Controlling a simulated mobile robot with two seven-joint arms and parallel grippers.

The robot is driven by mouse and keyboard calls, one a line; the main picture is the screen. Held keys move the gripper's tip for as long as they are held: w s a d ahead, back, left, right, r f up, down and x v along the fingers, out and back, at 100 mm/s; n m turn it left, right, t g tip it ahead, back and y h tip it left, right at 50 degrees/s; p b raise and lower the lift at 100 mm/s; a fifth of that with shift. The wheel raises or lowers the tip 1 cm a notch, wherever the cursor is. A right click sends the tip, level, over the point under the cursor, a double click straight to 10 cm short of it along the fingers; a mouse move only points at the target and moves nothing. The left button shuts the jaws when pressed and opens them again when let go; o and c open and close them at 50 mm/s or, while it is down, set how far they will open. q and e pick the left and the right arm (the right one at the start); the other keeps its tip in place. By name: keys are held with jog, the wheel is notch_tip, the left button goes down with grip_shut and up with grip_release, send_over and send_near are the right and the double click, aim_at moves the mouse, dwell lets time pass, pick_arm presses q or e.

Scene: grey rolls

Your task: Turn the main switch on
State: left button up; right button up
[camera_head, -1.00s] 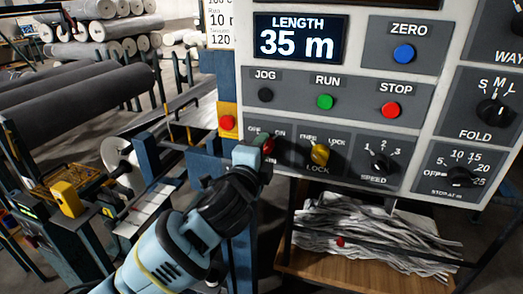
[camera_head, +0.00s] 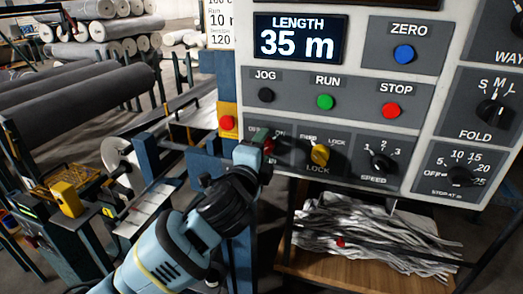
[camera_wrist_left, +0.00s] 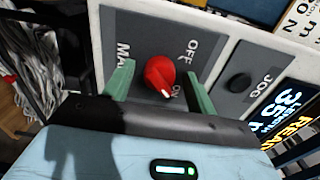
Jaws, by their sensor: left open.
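The main switch is a red knob (camera_wrist_left: 158,72) on a grey plate with OFF, ON and MAIN lettering in the left wrist view. The white mark on the knob points down, toward the ON lettering. In the head view the switch (camera_head: 269,145) is small and partly covered by my gripper. My left gripper (camera_wrist_left: 160,80) is open, with one green finger on each side of the knob. I cannot tell whether either finger touches it. In the head view my left gripper (camera_head: 254,157) is at the panel's lower left corner. My right gripper is not in view.
The control panel (camera_head: 350,75) carries a yellow lock knob (camera_head: 320,153) right of the switch, and JOG, RUN (camera_head: 325,102) and STOP (camera_head: 391,110) buttons above. A separate red button (camera_head: 227,123) is left. A wooden shelf (camera_head: 350,275) with grey scraps is below.

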pick_arm(q)
jog(key=shift+s, duration=0.1)
jog(key=v, duration=0.7)
jog(key=shift+s, duration=0.3)
jog(key=shift+a, duration=0.1)
jog(key=s+a+f+n+g, duration=0.25)
jog(key=f+n, duration=0.25)
jog(key=f, duration=0.7)
jog(key=s+a+f+n+g, duration=0.2)
jog(key=s+a+f+n, duration=0.25)
jog(key=f, duration=0.85)
jog(key=s+a+f+n+g+y, duration=0.1)
jog(key=s+a+f+n+y, duration=0.1)
jog(key=s+a+f+n, duration=0.3)
jog(key=s+a+f+n+g+y, duration=0.1)
jog(key=s+a+f+n, duration=0.4)
jog(key=s+f, duration=0.8)
jog(key=s+a+g, duration=0.1)
jog(key=s, duration=0.2)
jog(key=shift+a+f+y, duration=0.2)
jog(key=shift+f+y, duration=0.2)
